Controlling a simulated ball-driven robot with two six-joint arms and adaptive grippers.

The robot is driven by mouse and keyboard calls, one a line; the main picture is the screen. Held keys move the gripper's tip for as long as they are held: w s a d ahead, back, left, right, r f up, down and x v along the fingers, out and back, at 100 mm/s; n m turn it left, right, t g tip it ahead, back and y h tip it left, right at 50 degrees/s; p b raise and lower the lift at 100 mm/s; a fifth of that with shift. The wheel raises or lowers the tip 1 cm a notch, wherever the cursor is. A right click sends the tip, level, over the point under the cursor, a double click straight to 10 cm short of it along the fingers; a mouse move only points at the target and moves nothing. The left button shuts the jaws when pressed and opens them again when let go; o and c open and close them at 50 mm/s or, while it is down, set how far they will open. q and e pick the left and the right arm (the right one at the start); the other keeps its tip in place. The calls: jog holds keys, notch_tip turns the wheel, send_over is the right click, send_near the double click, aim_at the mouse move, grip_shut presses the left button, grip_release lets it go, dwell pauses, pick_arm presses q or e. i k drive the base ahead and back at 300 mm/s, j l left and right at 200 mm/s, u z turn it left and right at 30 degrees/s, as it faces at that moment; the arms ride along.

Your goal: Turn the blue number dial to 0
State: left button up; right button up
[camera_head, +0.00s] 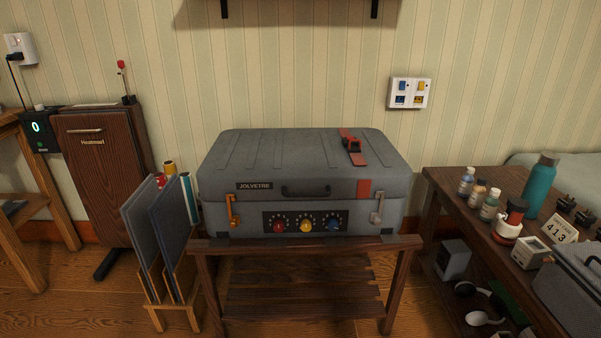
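A grey suitcase marked JOLVETRE (300,160) lies shut on a dark wooden rack in the middle. Its front has a black lock panel with three round dials in a row. The blue number dial (333,225) is the rightmost one. The yellow dial (306,226) is in the middle and the red dial (279,227) is at the left. Small white marks ring each dial, but they are too small to read. Neither of my grippers is in view, and nothing covers the dials.
An orange latch (233,211) and a grey latch (377,208) flank the panel. The slatted rack (300,288) holds the suitcase. A crowded wooden table (440,211) stands at the right. Panels in a wooden stand (160,245) are at the left. Space before the suitcase is clear.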

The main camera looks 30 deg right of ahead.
aim_at(332, 224)
jog(key=z, duration=1.25)
